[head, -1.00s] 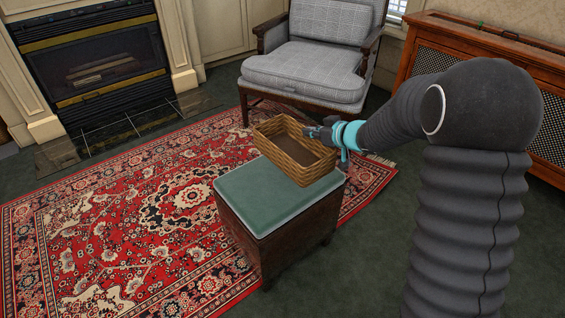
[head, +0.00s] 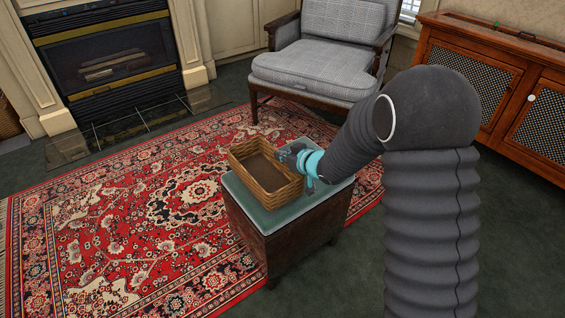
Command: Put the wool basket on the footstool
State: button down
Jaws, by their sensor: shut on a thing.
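The wool basket (head: 265,181) is a rectangular brown wicker basket that looks empty inside. It is over the left part of the green cushioned top of the footstool (head: 318,194), a dark wooden box on the rug. The basket looks level and very low over the cushion; I cannot tell whether it touches. My gripper (head: 291,157), dark with a turquoise wrist, is shut on the basket's right rim. The fingertips are small and partly hidden by the rim and wrist.
A grey checked armchair (head: 317,66) stands behind the footstool. A fireplace (head: 108,62) is at the back left and a wooden cabinet (head: 500,85) at the back right. The red patterned rug (head: 130,225) is clear to the left.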

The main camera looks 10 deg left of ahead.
jog(key=shift+f, duration=1.25)
jog(key=shift+f, duration=0.1)
jog(key=c, duration=1.3)
grip_release()
jog(key=shift+s+d+r, duration=0.1)
jog(key=shift+d+r, duration=0.1)
jog(key=v, duration=1.1)
jog(key=shift+s+d+r, duration=0.1)
jog(key=shift+s+d, duration=0.1)
jog(key=shift+s, duration=0.1)
jog(key=shift+r, duration=0.1)
